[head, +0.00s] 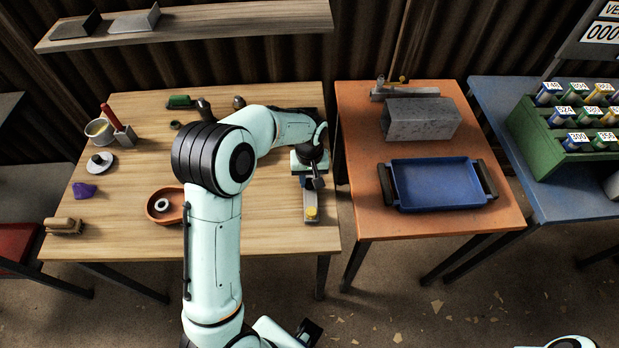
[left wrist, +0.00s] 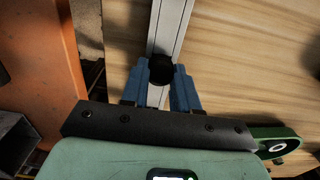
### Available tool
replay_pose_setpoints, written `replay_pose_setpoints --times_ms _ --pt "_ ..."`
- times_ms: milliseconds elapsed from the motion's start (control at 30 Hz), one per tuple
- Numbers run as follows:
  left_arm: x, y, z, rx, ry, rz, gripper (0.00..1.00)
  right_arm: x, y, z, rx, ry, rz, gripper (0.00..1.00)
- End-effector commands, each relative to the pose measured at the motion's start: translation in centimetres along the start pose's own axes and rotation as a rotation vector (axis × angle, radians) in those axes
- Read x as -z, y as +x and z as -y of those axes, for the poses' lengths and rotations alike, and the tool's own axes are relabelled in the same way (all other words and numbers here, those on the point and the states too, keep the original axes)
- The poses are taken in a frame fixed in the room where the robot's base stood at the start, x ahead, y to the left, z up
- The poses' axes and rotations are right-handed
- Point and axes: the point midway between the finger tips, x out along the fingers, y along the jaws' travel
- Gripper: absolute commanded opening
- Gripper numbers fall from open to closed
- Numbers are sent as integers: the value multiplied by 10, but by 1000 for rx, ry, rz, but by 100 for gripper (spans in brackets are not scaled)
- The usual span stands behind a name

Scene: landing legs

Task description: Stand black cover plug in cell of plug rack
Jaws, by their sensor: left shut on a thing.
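My left gripper (head: 313,180) is over the right part of the wooden table, above a grey metal rail with a yellow end (head: 311,213). In the left wrist view its blue fingers (left wrist: 161,84) are shut on a small, dark, rounded piece, the black cover plug (left wrist: 160,68). The grey rail (left wrist: 170,25) runs beneath the plug and fingers; I cannot tell whether the plug touches it. In the head view the plug is not clear among the fingers. I cannot make out the plug rack for certain; my arm hides part of the table's back. My right gripper is not in view.
A terracotta bowl with a white ring (head: 153,206) stands left of my arm. The orange table holds a blue tray (head: 440,184) and a grey block (head: 420,119). A green rack of numbered cylinders (head: 545,145) is farther right. The wooden table's front middle is clear.

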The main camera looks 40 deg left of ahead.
Motion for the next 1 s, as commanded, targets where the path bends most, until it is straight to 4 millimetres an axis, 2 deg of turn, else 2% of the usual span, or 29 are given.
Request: replay_pose_setpoints --times_ms 200,233,300,667,767,1000 --pt "0 4 0 0 0 0 0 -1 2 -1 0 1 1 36" --pt "0 3 0 0 0 0 36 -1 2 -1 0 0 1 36" --pt "0 3 0 0 0 0 59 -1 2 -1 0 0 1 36" --pt "0 -1 0 0 0 -1 59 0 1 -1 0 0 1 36" --pt "1 -12 0 -1 0 -2 59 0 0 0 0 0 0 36" --pt "1 -65 -1 -3 0 -5 59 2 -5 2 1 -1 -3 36"
